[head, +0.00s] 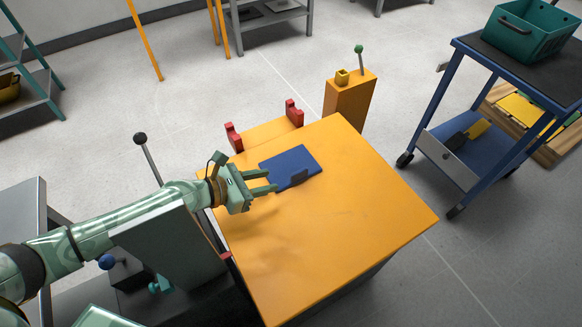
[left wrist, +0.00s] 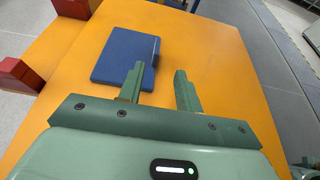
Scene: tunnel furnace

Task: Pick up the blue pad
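The blue pad (head: 290,167) lies flat on the orange table top (head: 345,225), near its far left part. A dark block-like grip sits at its near edge. My left gripper (head: 275,182) is open, its two fingers pointing at the pad from the left. In the left wrist view the pad (left wrist: 127,57) lies beyond the fingers, and the left gripper (left wrist: 158,82) shows a clear gap with nothing in it. The left finger overlaps the pad's near edge in that picture; I cannot tell whether it touches. My right gripper is not in view.
Red brackets (head: 234,137) stand at the table's far left edge. An orange pedestal (head: 349,98) with a green-knobbed lever stands behind the table. A blue cart (head: 463,118) carrying a teal crate (head: 528,33) stands at the right. The table's right and near parts are clear.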

